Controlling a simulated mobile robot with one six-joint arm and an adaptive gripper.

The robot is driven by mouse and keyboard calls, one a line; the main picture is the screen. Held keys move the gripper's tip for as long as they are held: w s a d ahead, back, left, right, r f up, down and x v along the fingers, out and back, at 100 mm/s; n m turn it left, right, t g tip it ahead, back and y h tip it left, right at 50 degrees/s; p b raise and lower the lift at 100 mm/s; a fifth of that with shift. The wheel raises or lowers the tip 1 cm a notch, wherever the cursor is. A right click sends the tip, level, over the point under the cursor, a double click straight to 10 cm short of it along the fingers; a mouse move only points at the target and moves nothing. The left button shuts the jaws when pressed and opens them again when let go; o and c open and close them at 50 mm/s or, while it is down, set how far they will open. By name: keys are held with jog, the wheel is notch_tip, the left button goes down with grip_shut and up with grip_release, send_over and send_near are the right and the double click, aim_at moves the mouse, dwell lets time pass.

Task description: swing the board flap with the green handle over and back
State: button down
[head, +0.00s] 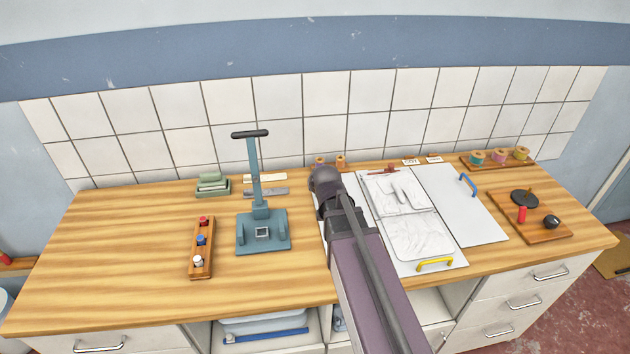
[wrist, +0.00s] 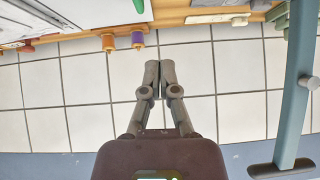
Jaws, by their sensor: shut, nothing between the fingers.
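In the head view a white board (head: 455,205) lies on the worktop right of my arm, with a yellow handle (head: 435,264) at the front and a blue handle (head: 467,184) at the right. A crumpled white cloth (head: 415,235) covers part of it. No green handle shows in the head view; my arm hides the board's left side. In the wrist view a small green piece (wrist: 26,48) shows at the upper left beside a white surface, perhaps the green handle. My gripper (wrist: 159,78) is shut and empty in front of the tiled wall, apart from the board.
A blue-grey press with an upright lever (head: 256,170) stands left of my arm. Two thread spools (wrist: 123,41) stand near the wall. A rack with colored knobs (head: 201,248) lies further left; a wooden block with a black knob (head: 551,222) lies right.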

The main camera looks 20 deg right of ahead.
jog(key=shift+a+p+v, duration=0.25)
jog(key=shift+p+v, duration=0.4)
jog(key=shift+v, duration=0.65)
jog(key=s+f+g, duration=0.2)
jog(key=s+g, duration=0.1)
jog(key=s, duration=0.2)
jog(key=s+a+f+g, duration=0.1)
jog(key=s+g, duration=0.2)
jog(key=s, duration=0.3)
jog(key=s+a+f+n+g, duration=0.1)
jog(key=s+f+g, duration=0.1)
jog(key=s, duration=0.4)
jog(key=shift+a+f+g, duration=0.25)
jog(key=shift+f+g, duration=0.05)
jog(key=shift+g, duration=0.2)
